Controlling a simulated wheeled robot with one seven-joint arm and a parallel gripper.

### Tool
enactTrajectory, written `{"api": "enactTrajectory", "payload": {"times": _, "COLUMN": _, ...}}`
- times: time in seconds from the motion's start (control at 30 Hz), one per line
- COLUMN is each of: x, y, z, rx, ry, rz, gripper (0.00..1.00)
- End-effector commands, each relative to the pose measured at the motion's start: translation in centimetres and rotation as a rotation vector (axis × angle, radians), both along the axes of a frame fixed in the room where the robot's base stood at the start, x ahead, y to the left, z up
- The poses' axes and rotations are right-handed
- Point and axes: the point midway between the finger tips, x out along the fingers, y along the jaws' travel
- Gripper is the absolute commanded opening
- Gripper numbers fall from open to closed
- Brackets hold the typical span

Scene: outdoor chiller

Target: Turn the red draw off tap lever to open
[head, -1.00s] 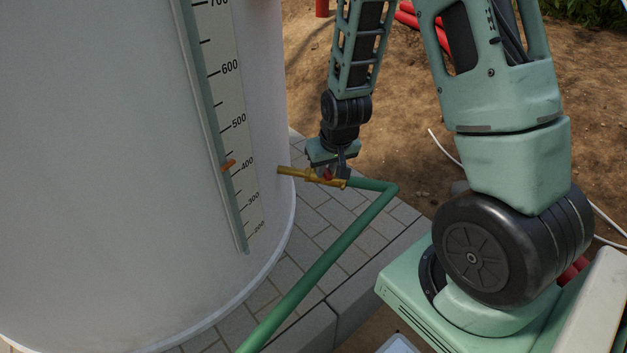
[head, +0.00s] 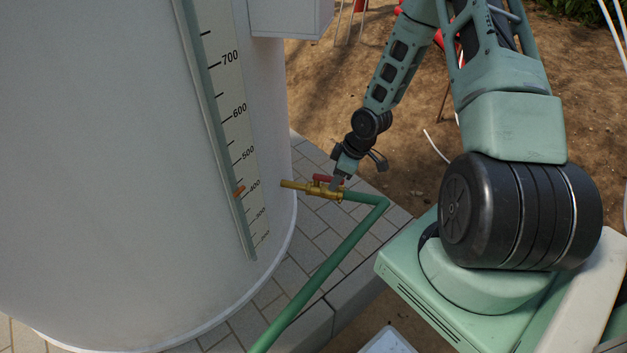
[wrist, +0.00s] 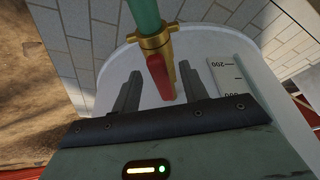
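The brass tap (head: 300,187) sticks out from the white tank, with a green hose on its outer end. Its red lever (head: 322,178) lies roughly along the tap body in the head view. My gripper (head: 337,183) is beside the lever's hose-side end, tilted. In the wrist view the red lever (wrist: 159,78) shows in the gap between the two fingers of my gripper (wrist: 160,80). The fingers are apart, with visible space on both sides of the lever. I cannot tell how deep the lever sits between them.
The white tank (head: 120,180) fills the left, with a level scale (head: 235,130) on it. The green hose (head: 330,265) bends and runs down toward the front. Paving (head: 310,220) lies below the tap, bare soil beyond. A grey box (head: 290,18) juts from the tank above.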

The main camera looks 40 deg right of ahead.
Motion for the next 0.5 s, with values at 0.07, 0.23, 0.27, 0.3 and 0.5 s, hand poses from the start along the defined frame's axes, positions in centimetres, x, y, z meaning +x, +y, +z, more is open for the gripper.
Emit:
{"api": "enactTrajectory", "payload": {"times": 0.07, "x": 0.00, "y": 0.00, "z": 0.00, "rx": 0.000, "ry": 0.000, "rz": -0.001, "gripper": 0.44}}
{"api": "enactTrajectory", "payload": {"times": 0.23, "x": -0.01, "y": 0.01, "z": 0.01, "rx": 0.000, "ry": 0.000, "rz": -0.002, "gripper": 0.65}}
{"api": "enactTrajectory", "payload": {"times": 0.27, "x": -0.01, "y": 0.00, "z": 0.02, "rx": 0.000, "ry": 0.000, "rz": -0.002, "gripper": 0.65}}
{"api": "enactTrajectory", "payload": {"times": 0.3, "x": -0.01, "y": 0.00, "z": 0.02, "rx": 0.000, "ry": 0.000, "rz": -0.002, "gripper": 0.65}}
{"api": "enactTrajectory", "payload": {"times": 0.5, "x": -0.08, "y": -0.06, "z": 0.44, "rx": 0.000, "ry": 0.000, "rz": -0.003, "gripper": 0.65}}
